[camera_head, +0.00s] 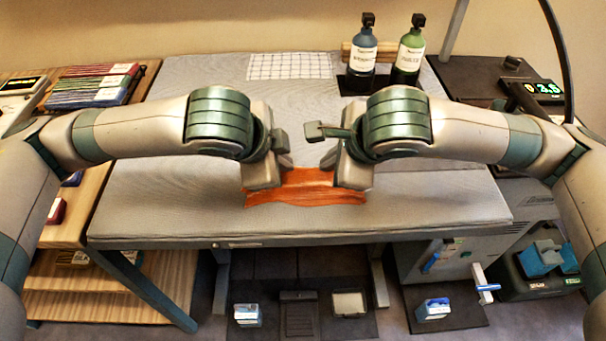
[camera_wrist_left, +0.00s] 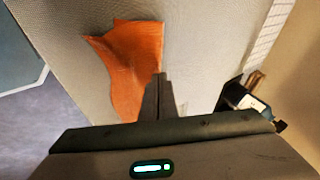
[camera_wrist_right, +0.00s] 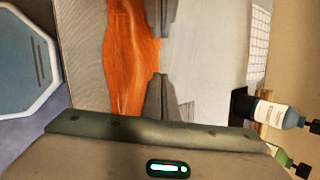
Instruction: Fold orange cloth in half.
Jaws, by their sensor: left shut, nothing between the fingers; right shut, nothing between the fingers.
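The orange cloth (camera_head: 305,190) lies near the front edge of the grey table, between and partly behind my two grippers. It looks like a wide, wrinkled strip. My left gripper (camera_head: 263,175) is over its left end. In the left wrist view the gripper's tips (camera_wrist_left: 160,76) are together and empty beside an edge of the cloth (camera_wrist_left: 137,60). My right gripper (camera_head: 351,172) is over the right end. In the right wrist view its tips (camera_wrist_right: 159,78) are shut and empty beside the cloth (camera_wrist_right: 130,60). The cloth's underside and layers are hidden.
A white grid sheet (camera_head: 289,66) lies at the table's back. Two pump bottles, blue (camera_head: 362,52) and green (camera_head: 410,52), stand on a dark holder at back right. The grey tabletop (camera_head: 150,205) is clear around the cloth. Shelves flank the left side.

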